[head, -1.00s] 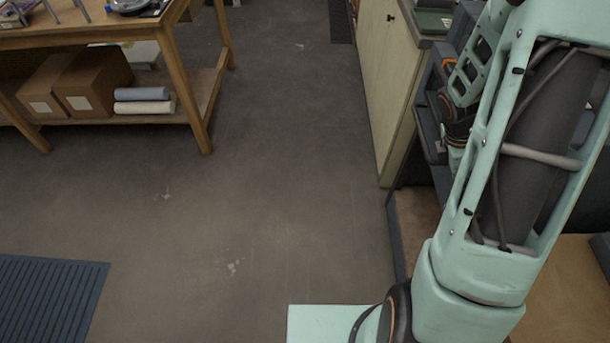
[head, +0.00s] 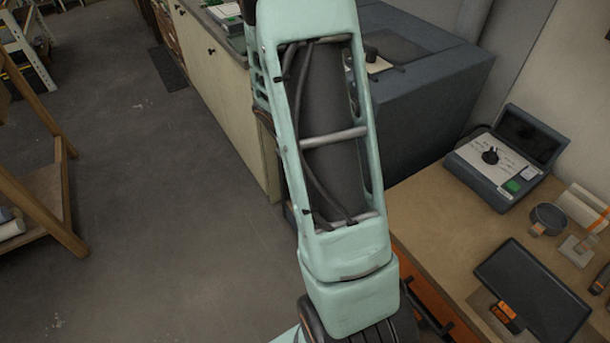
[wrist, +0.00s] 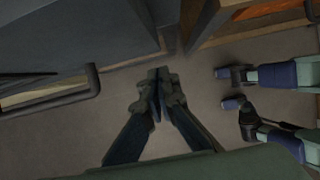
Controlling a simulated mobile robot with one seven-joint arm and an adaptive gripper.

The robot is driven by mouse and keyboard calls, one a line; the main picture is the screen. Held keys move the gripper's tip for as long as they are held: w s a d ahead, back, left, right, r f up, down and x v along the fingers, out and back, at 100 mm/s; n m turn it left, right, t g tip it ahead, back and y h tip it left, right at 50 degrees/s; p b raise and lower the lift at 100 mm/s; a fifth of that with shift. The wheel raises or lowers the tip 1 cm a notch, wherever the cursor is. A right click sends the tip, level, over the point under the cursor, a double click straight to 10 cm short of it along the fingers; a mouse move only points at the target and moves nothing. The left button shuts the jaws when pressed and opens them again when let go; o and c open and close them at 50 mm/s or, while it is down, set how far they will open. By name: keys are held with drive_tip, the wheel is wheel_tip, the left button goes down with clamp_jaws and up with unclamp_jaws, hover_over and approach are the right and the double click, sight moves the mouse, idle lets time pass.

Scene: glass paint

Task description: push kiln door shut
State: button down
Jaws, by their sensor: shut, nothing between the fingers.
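The kiln is a dark blue-grey box (head: 430,85) behind my arm in the head view, and its front is hidden there. In the wrist view, a broad dark blue-grey panel (wrist: 75,35) fills the upper left, with a bar handle (wrist: 93,82) along its lower edge. It looks like the kiln door; I cannot tell how far open it stands. My gripper (wrist: 158,72) is shut and empty. It appears to the right of the handle, apart from it, with floor around the fingertips. My arm hides the gripper in the head view.
A workbench (head: 425,215) stands at the right with a control box (head: 505,165) and a dark tablet (head: 530,290) on it. A pale cabinet (head: 225,85) stands left of the kiln. Open floor (head: 170,220) lies to the left, with a wooden table at the far left.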

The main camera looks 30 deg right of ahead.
drive_tip(key=v, duration=1)
